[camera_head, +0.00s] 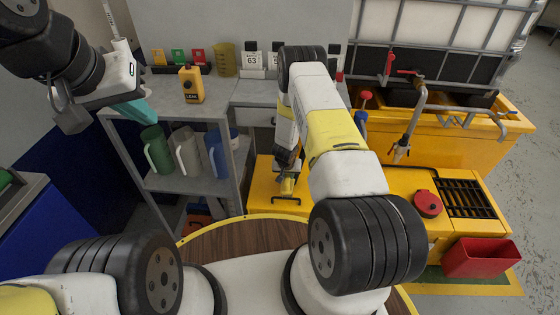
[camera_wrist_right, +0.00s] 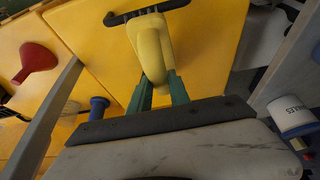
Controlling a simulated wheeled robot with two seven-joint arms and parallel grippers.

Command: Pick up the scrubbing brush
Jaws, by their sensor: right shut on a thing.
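The scrubbing brush, a yellow rounded thing, shows in the right wrist view (camera_wrist_right: 151,48) between the green fingers of my right gripper (camera_wrist_right: 160,88), which are shut on it. In the head view, a small yellow part of the brush (camera_head: 287,187) shows at the end of my right arm, above the yellow cabinet top by a black handle. Its bristles cannot be made out. My left gripper (camera_head: 137,110) is at the upper left, near the grey shelf unit; its teal fingers are partly hidden and their opening is unclear. It is well apart from the brush.
Green (camera_head: 156,150), grey (camera_head: 187,153) and blue (camera_head: 217,153) jugs stand on the shelf. At the right are a red funnel (camera_head: 428,204), a black grille (camera_head: 468,198), a red bin (camera_head: 478,258) and a tap pipe (camera_head: 418,100).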

